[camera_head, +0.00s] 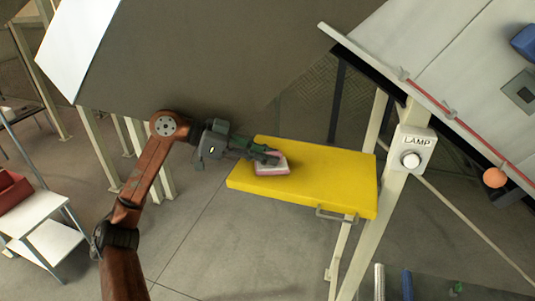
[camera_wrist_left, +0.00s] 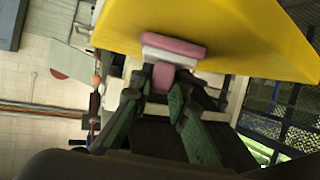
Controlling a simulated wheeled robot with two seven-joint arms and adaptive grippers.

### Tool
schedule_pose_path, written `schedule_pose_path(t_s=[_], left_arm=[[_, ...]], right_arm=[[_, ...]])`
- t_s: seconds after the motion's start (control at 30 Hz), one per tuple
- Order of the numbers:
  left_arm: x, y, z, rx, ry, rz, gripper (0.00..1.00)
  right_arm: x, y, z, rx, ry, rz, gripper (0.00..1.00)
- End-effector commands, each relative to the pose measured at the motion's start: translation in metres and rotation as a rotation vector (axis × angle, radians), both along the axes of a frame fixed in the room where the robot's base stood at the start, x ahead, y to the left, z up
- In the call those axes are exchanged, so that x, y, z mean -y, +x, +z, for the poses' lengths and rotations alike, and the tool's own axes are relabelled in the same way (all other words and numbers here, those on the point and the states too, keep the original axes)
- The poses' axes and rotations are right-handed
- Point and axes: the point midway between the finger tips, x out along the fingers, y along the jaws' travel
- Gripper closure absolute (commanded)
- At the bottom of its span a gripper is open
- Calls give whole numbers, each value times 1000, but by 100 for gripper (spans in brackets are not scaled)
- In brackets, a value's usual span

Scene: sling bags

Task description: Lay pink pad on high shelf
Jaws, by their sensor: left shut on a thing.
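The pink pad (camera_head: 272,169), with a white band, is at the yellow shelf (camera_head: 320,170), near the left part of its top. It also shows in the left wrist view (camera_wrist_left: 173,46) close against the yellow surface; I cannot tell whether it rests fully on it. My left gripper (camera_head: 272,157) reaches in from the left, shut on the pad. In the left wrist view its green fingers (camera_wrist_left: 162,92) meet at a pink part of the pad. My right gripper is in neither view.
A post with a lamp switch box (camera_head: 411,150) stands right of the yellow shelf. A metal handle (camera_head: 337,214) sticks out from the shelf's front edge. A grey sloped panel (camera_head: 450,60) is at upper right. A white table (camera_head: 45,225) stands at lower left. The shelf's right part is bare.

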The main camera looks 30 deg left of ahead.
Motion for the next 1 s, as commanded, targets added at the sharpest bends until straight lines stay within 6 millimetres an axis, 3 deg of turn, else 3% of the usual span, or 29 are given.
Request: schedule_pose_path(t_s=[0.17, 0.2, 0.43, 0.8, 1.0], left_arm=[[0, 0, -4, -1, -1, -1, 100], [0, 0, -4, 0, 0, -1, 83], [0, 0, -3, 0, -1, -1, 68], [-1, 0, 3, 1, -1, 1, 67], [-26, -18, 11, -1, 2, 4, 67]], right_arm=[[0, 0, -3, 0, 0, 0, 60], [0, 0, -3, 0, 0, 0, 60], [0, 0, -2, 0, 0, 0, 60], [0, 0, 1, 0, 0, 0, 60], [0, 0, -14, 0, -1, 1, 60]])
